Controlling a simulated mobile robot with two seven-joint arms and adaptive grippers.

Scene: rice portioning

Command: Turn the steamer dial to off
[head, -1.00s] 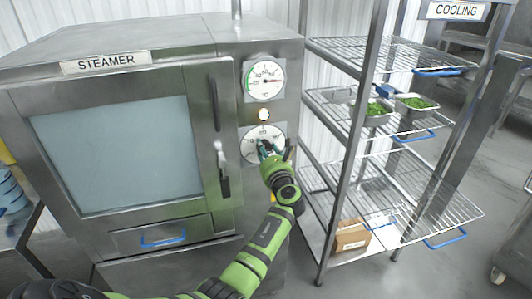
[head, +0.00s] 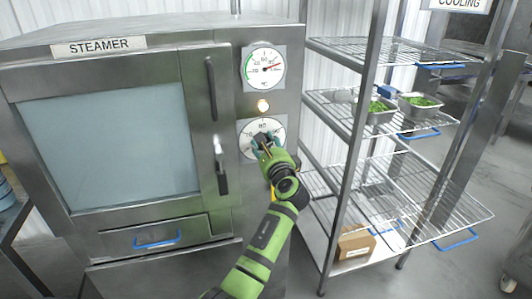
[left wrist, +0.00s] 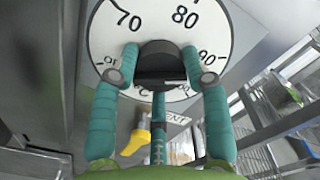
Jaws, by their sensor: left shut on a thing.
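The steamer dial (head: 247,128) is a round white plate with numbers on the front of the steamer (head: 222,225), below a small lit lamp. My left gripper (head: 263,145) is at the dial and covers its middle in the head view. In the left wrist view, the dark knob (left wrist: 162,58) sits between the teal fingers of the left gripper (left wrist: 160,70), which are shut on its two sides. The numbers 70, 80 and 90 show on the dial plate there. The lower part of the plate is hidden by the gripper. My right gripper is not in view.
The steamer door handle (head: 213,90) is left of the dial. A wire cooling rack (head: 350,150) stands close on the right, holding metal trays of green food (head: 418,108).

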